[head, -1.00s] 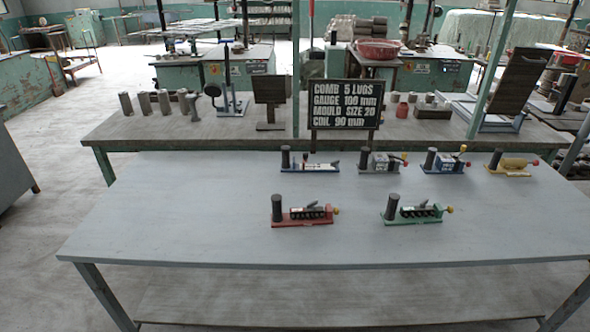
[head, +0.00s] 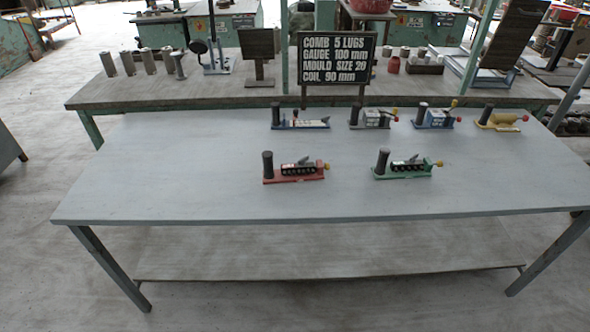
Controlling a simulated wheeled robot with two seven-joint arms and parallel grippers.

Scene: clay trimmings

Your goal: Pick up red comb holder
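The red comb holder (head: 294,177) stands on the grey table, left of centre in the front row. It has a red base, a dark upright cylinder at its left end, a row of dark lugs and a yellow-orange knob at its right end. A green comb holder (head: 404,171) of the same form stands to its right. Neither of my grippers shows in the head view.
The grey table (head: 170,185) is clear at its front and left.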

